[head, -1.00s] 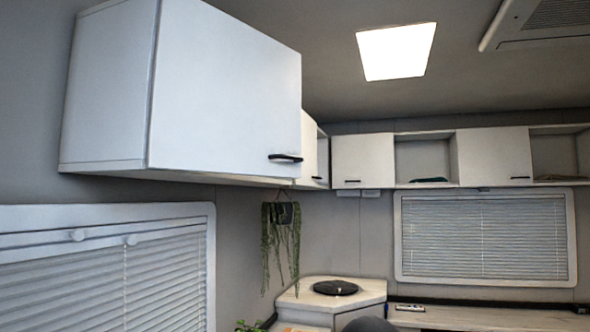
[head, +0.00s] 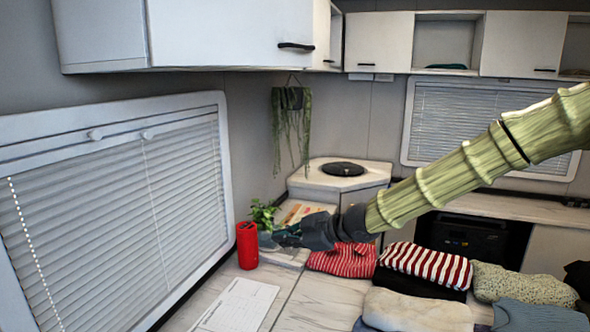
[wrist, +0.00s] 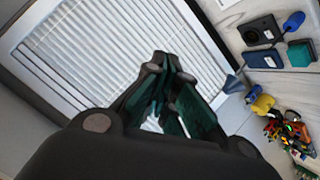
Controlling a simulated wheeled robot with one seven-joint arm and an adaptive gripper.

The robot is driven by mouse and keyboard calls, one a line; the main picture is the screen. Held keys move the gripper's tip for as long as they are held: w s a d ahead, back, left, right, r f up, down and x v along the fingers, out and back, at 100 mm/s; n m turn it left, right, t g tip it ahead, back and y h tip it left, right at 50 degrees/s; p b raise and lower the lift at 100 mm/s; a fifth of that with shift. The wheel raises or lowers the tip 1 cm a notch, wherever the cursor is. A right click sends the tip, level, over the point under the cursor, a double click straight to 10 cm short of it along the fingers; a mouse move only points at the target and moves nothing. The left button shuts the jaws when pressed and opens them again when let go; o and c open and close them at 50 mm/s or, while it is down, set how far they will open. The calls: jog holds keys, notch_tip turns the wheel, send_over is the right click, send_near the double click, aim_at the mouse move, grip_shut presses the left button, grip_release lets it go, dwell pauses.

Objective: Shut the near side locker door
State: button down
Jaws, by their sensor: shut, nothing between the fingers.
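The near locker (head: 100,40) is a white overhead cabinet at the upper left of the head view, with its top cut off. Its white door (head: 215,35) has a black bar handle (head: 296,46) at the lower right corner. I see no clear gap at the door's visible lower edge, but I cannot tell whether it is fully shut. The locker is not in the wrist view.
A red cylinder (head: 247,245) and a green plant (head: 264,214) stand close to my gripper in the picture. A hanging plant (head: 290,100) is below the lockers. Small items (wrist: 262,58) lie at the wrist view's right.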

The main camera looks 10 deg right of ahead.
jog(key=d+r+n+t+p, duration=0.1)
jog(key=d+r+n+t, duration=0.3)
jog(key=r, duration=1.1)
jog(key=d+r+n+p, duration=0.15)
jog(key=d+r, duration=0.35)
jog(key=r, duration=0.9)
jog(key=d+r+n+t+p, duration=0.1)
jog(key=d+r+n+t, duration=0.3)
jog(key=r, duration=1.1)
jog(key=g+b, duration=0.2)
jog(key=b, duration=0.3)
send_near(288, 61)
jog(key=shift+m+y, duration=0.3)
jog(key=shift+m, duration=0.15)
jog(key=shift+p+x, duration=1.4)
jog(key=shift+x, duration=2.15)
jog(key=shift+w+d, duration=0.1)
jog(key=shift+f, duration=0.1)
